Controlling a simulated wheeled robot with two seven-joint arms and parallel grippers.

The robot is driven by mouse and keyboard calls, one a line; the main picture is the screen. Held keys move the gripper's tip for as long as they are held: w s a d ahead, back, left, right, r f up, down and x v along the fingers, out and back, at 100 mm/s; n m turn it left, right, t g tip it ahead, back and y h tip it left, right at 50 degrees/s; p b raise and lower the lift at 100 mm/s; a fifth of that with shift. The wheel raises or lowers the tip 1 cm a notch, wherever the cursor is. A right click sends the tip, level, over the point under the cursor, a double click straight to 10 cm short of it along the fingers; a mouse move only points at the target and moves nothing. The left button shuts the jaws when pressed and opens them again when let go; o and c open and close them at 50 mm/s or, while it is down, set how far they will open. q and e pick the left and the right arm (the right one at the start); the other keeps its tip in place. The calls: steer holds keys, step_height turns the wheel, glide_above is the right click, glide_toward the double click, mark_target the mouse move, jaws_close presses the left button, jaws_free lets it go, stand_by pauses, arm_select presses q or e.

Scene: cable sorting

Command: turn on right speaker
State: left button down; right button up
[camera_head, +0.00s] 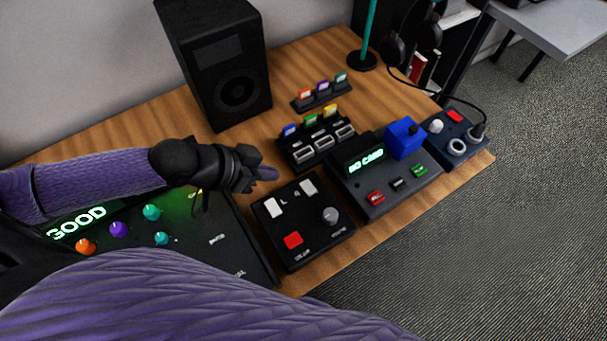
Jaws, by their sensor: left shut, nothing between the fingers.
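A black control box (309,243) sits on the wooden table, with two white switches, a left one (274,207) and a right one (308,188). Small letters between them look like L and R. The box also has a red button (293,240) and a grey knob (330,215). A black speaker (215,65) stands at the back; no other speaker shows. My left gripper (267,173) is shut and empty, just behind and left of the switches, and appears apart from them. My right gripper is out of view; a purple arm fills the bottom foreground.
A device reading NO CARD (366,161) with a blue block (405,139) stands right of the box. Card racks (316,149) are behind. A panel reading GOOD (76,223) with coloured knobs lies left, under my left arm. The table (330,269) ends just in front.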

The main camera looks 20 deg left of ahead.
arm_select(q)
steer(key=b, duration=0.4)
glide_above(316, 189)
steer(key=s+a, duration=0.2)
step_height(316, 189, down, 7)
steer(key=shift+w+a+f, duration=0.1)
steer(key=shift+w+f, duration=0.05)
steer(key=shift+f, duration=0.05)
step_height(316, 189, down, 3)
steer(key=shift+r+b, duration=0.2)
steer(key=shift+b, duration=0.6)
steer(key=shift+d+f, duration=0.2)
steer(key=shift+f, duration=0.35)
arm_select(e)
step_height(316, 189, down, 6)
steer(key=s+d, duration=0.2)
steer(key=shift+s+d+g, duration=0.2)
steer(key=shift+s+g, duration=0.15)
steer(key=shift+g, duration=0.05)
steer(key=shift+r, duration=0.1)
